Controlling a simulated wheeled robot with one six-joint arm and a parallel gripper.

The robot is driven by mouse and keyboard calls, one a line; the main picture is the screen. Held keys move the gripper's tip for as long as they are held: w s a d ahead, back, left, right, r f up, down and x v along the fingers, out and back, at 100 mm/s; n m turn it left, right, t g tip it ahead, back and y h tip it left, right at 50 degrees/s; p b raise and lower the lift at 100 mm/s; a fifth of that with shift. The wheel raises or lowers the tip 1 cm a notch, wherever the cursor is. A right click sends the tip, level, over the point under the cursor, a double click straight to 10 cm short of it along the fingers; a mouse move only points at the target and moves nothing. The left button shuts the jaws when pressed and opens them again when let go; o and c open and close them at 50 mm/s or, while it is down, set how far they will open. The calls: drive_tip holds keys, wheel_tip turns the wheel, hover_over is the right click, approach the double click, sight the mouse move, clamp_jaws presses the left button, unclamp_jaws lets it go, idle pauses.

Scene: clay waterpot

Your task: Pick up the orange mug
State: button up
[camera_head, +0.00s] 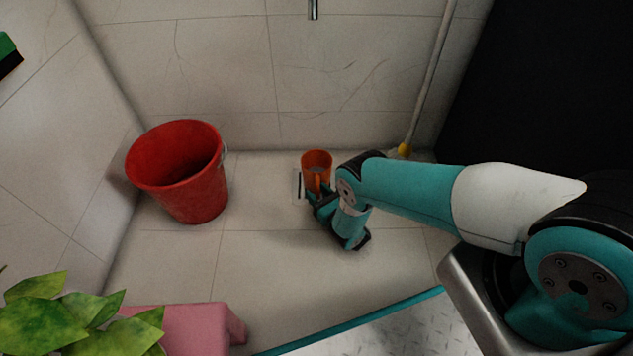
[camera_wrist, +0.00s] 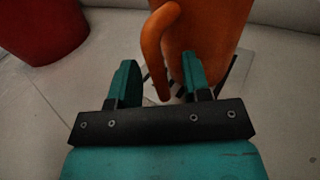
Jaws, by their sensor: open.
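The orange mug (camera_head: 316,160) stands upright on the tiled floor near the back wall, with its handle facing my gripper. My gripper (camera_head: 318,192) is just in front of it and open. In the wrist view the mug (camera_wrist: 212,40) fills the top middle, and its handle (camera_wrist: 158,45) hangs down on its left side. In that view the open fingers (camera_wrist: 160,85) point toward the mug, with the lower end of the handle between them. The right finger overlaps the mug's lower body. I cannot tell whether it touches.
A red bucket (camera_head: 180,175) stands to the left on the floor. It also shows in the wrist view (camera_wrist: 42,30). A floor drain (camera_head: 298,186) lies beside the mug. A pole with a yellow end (camera_head: 404,150) leans at the right. A pink stool (camera_head: 195,325) and leaves (camera_head: 75,320) are at the front left.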

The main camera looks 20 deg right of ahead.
drive_tip(key=shift+w, duration=0.1)
clamp_jaws()
drive_tip(key=shift+r, duration=0.15)
wheel_tip(320, 180, up, 20)
drive_tip(key=p, duration=1.6)
